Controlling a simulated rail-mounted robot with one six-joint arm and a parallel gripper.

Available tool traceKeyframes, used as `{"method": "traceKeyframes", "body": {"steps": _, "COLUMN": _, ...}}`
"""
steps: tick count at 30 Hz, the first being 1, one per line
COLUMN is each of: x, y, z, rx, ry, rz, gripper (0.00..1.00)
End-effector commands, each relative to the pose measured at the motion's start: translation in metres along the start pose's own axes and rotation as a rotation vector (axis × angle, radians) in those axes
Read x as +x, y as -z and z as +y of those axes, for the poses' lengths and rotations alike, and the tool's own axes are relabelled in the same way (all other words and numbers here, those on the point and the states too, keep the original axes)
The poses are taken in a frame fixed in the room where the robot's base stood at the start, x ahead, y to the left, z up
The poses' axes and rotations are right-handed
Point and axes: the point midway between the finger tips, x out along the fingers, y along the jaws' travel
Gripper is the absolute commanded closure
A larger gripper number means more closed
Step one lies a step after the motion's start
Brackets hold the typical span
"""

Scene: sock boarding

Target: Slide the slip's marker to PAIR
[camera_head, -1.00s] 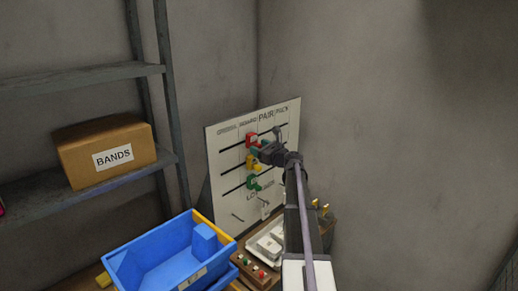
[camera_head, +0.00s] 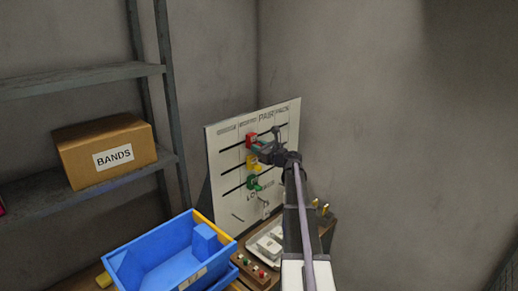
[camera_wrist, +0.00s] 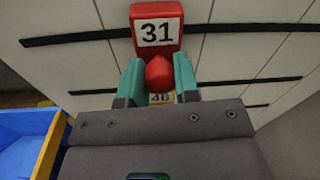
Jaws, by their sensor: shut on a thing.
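A white board (camera_head: 226,146) stands against the wall with headed columns, and PAIR is the third heading. A red marker (camera_head: 251,141) sits on the top dark rail under the second heading, left of PAIR. In the wrist view the red marker (camera_wrist: 157,22) shows the number 31. My gripper (camera_wrist: 159,78) has teal fingers on both sides of the marker's red knob and is shut on it. A yellow marker (camera_head: 252,163) sits on the middle rail, partly hidden behind my gripper in the wrist view. A green marker (camera_head: 254,183) sits on the bottom rail.
A blue bin (camera_head: 165,258) stands at the lower left, near the board's foot. A white tray (camera_head: 265,245) and a small button box (camera_head: 255,268) lie below the board. A BANDS carton (camera_head: 105,150) is on the shelf at left. The top rail right of the red marker is partly hidden.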

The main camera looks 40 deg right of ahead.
Motion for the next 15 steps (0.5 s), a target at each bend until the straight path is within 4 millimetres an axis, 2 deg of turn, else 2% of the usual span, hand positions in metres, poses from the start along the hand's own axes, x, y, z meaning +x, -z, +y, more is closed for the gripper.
{"method": "traceKeyframes", "body": {"steps": 4, "x": 0.001, "y": 0.001, "z": -0.005, "rx": 0.0, "ry": 0.001, "rz": 0.0, "gripper": 1.0}}
{"method": "traceKeyframes", "body": {"steps": 7, "x": 0.003, "y": 0.003, "z": -0.02, "rx": 0.0, "ry": 0.002, "rz": 0.0, "gripper": 1.0}}
{"method": "traceKeyframes", "body": {"steps": 15, "x": 0.007, "y": 0.014, "z": -0.088, "rx": 0.0, "ry": 0.002, "rz": 0.0, "gripper": 1.0}}
